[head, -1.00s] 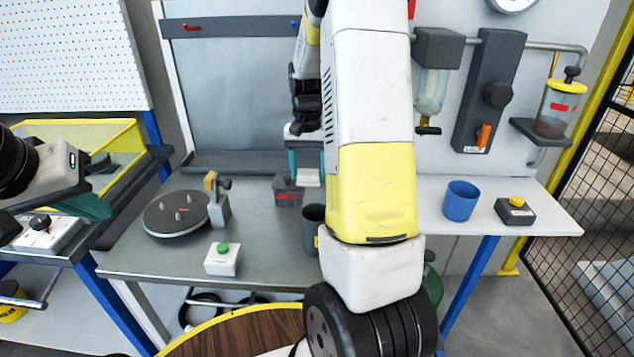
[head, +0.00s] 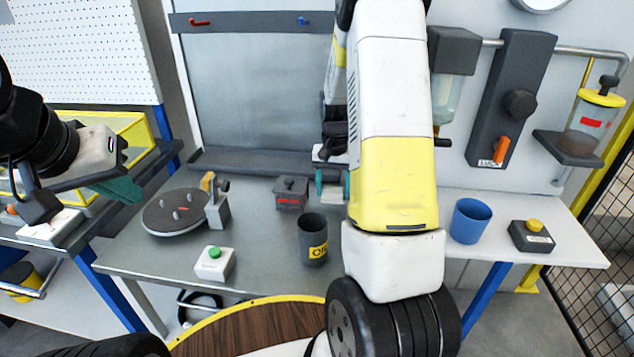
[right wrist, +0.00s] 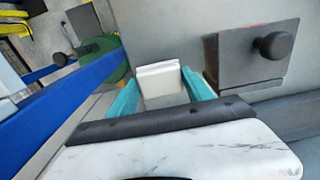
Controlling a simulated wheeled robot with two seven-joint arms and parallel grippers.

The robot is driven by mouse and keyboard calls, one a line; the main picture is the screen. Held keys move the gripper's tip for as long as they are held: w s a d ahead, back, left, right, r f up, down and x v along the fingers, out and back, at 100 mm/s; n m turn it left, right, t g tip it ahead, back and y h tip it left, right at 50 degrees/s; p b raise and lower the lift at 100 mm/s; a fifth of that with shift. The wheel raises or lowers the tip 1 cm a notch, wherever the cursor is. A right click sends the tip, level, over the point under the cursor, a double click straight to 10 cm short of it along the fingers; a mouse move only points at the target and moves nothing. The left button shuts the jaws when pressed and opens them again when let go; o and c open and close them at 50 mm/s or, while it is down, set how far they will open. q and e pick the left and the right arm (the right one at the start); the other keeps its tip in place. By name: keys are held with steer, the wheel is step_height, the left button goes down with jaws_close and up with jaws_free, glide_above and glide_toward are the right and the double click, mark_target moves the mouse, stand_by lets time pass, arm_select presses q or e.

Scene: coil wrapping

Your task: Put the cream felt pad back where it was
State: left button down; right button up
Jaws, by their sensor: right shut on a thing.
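The cream felt pad (right wrist: 160,84) is a pale block between the two teal fingers of my right gripper (right wrist: 157,76) in the right wrist view. My right gripper is shut on it. In the head view my right gripper (head: 333,183) is over the back of the grey table, just right of a dark lidded box (head: 291,194), partly behind my own arm. The pad is not clear there. My left gripper (head: 118,189), with dark teal fingers, is at the far left above the side bench. Its finger gap cannot be made out.
On the grey table (head: 165,263) are a dark turntable (head: 175,213), a green-button box (head: 214,263) and a dark oil cup (head: 312,240). A blue cup (head: 469,221) and a yellow-button box (head: 531,236) stand at the right. The dark box also shows in the wrist view (right wrist: 250,55).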

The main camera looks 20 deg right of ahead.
steer(key=shift+f, duration=1.25)
steer(key=shift+f, duration=0.15)
steer(key=o, duration=1.3)
